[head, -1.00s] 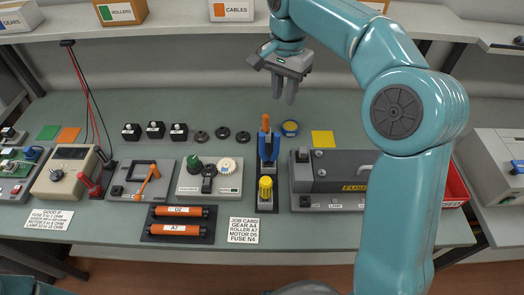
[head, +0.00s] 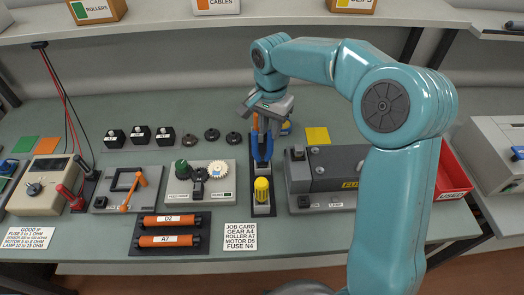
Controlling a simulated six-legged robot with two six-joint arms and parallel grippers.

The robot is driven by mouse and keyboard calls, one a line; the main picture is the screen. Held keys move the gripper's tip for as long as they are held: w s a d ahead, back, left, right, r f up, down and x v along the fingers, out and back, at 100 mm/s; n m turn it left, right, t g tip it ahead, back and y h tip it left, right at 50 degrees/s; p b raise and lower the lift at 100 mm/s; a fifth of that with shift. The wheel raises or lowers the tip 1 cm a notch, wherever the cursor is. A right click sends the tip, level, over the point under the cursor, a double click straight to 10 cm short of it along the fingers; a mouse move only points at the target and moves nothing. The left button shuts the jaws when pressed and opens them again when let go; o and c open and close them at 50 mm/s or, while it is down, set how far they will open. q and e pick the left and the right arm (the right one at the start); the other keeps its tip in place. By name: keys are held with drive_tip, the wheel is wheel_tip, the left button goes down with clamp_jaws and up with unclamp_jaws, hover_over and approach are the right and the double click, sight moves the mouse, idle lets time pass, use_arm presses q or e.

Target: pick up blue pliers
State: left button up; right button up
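The blue pliers (head: 262,147) stand upright in a dark narrow holder (head: 262,168) at the middle of the bench. An orange handle (head: 255,122) rises just behind them. My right gripper (head: 266,126) is lowered at the top of the pliers, pointing down, with its fingers close to the blue handles and the orange handle. The fingers overlap these in the picture, so I cannot tell whether they are apart from the pliers or touching them. My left gripper is not in view.
A yellow-topped tool (head: 262,188) stands in front of the pliers. A grey fuse tester (head: 325,172) is to the right and a gear board (head: 205,183) to the left. A red bin (head: 452,180) sits beyond my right arm.

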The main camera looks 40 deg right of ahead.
sight(270, 139)
drive_tip(key=f, duration=0.5)
drive_tip(key=shift+w+d+f+p, duration=0.1)
drive_tip(key=shift+d+p, duration=0.1)
drive_tip(key=shift+p, duration=0.2)
drive_tip(key=shift+s+a, duration=0.1)
drive_tip(key=shift+s, duration=0.1)
drive_tip(key=shift+w, duration=0.1)
clamp_jaws()
